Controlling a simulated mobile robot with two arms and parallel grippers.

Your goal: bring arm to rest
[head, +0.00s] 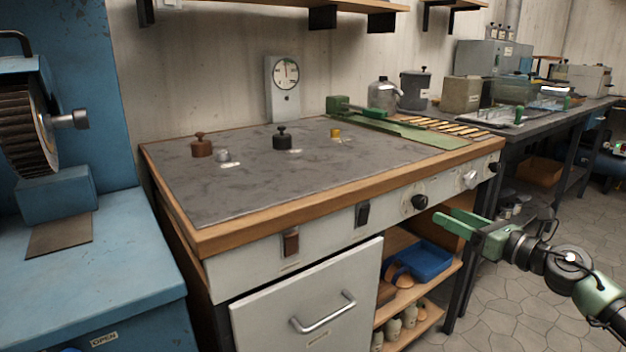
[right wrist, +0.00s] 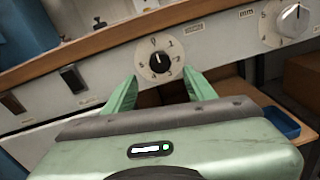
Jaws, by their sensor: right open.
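My right gripper (head: 458,225) is in front of the workbench's front panel, at the right, with its green fingers pointing left. In the right wrist view its two fingers (right wrist: 161,92) are apart and nothing is between them. A black rotary knob (right wrist: 159,62) on a white numbered dial shows beyond the fingertips. The same knob (head: 419,202) shows in the head view, above and left of the gripper. The fingers appear clear of the knob, but the exact gap cannot be told. My left gripper is not in view.
The workbench (head: 240,233) has a grey top with brown, black and yellow knobbed pieces. Below it are a drawer (head: 310,310) and shelves with a blue tray (head: 428,262). A blue machine (head: 90,270) stands at the left. Tiled floor (head: 500,300) is open at the right.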

